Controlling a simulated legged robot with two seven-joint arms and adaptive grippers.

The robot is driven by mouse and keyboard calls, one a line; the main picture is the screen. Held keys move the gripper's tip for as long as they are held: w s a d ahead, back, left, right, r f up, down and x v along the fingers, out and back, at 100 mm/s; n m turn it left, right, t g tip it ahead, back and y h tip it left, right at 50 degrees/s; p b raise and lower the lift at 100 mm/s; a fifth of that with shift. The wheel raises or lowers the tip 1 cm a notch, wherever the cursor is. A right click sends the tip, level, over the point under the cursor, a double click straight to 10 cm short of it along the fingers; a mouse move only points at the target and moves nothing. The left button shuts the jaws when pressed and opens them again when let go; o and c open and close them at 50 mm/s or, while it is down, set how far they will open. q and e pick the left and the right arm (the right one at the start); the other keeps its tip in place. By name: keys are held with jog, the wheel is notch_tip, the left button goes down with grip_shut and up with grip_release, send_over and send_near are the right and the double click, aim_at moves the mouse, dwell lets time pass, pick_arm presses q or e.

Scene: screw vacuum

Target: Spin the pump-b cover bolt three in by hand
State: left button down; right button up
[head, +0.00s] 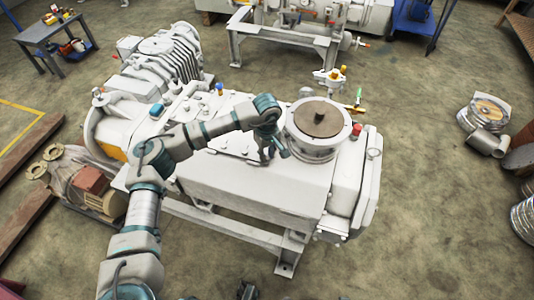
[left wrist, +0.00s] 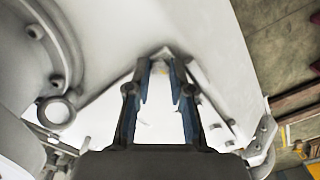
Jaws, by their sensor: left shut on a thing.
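The white pump (head: 250,190) fills the middle of the head view, with a flat top cover and several small bolts along it. My left gripper (head: 272,155) reaches down onto the cover, just left of the round flanged port (head: 318,122). In the left wrist view my left gripper (left wrist: 164,75) points at the pale cover surface (left wrist: 130,40). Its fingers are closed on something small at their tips. I take this for a cover bolt; it is mostly hidden by the fingers. A small dark shape at the bottom edge of the head view may be my right gripper; its jaws are unclear.
A ribbed grey machine (head: 160,60) joins the pump at the back left. A brown motor (head: 92,190) stands at its left. Another machine on a frame (head: 290,40) is at the back. A grey side table (head: 45,28) stands far left.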

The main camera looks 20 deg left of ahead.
aim_at(267, 157)
pick_arm(q)
jog(key=c, duration=1.3)
grip_release()
jog(key=shift+w+r, duration=0.2)
jog(key=shift+r, duration=0.05)
jog(key=shift+o, duration=1.4)
jog(key=shift+f, duration=0.15)
notch_tip(267, 157, up, 12)
jog(key=shift+f, duration=0.1)
